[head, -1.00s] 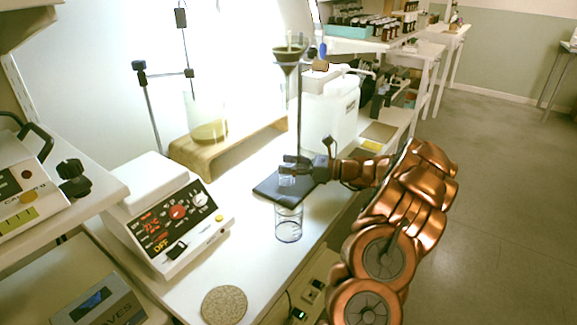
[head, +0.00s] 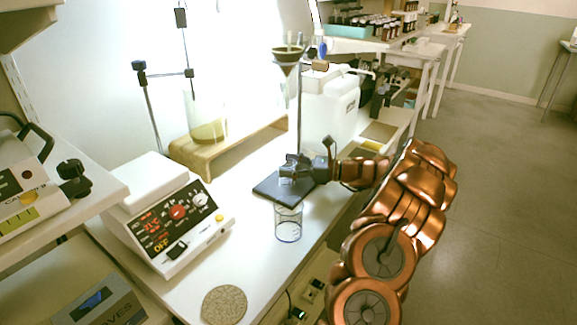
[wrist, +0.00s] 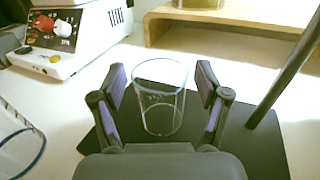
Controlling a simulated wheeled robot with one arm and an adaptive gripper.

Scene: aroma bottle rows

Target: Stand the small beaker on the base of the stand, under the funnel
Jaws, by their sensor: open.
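The small beaker (wrist: 160,100) is clear glass and stands upright on the dark base of the stand (wrist: 250,150) in the wrist view. In the head view the beaker (head: 286,178) is partly hidden by my gripper (head: 291,167), above the dark base (head: 268,190). My gripper is open in the wrist view (wrist: 160,88), with one finger on each side of the beaker and gaps showing between. The funnel (head: 288,57) hangs high on the stand's rod (head: 299,110), above the beaker in the head view.
A larger clear beaker (head: 288,224) stands on the bench just in front of the base. A hotplate (head: 172,215) is on the left, a cork mat (head: 224,305) in front. A wooden riser (head: 190,155) and a white jug (head: 335,105) stand behind.

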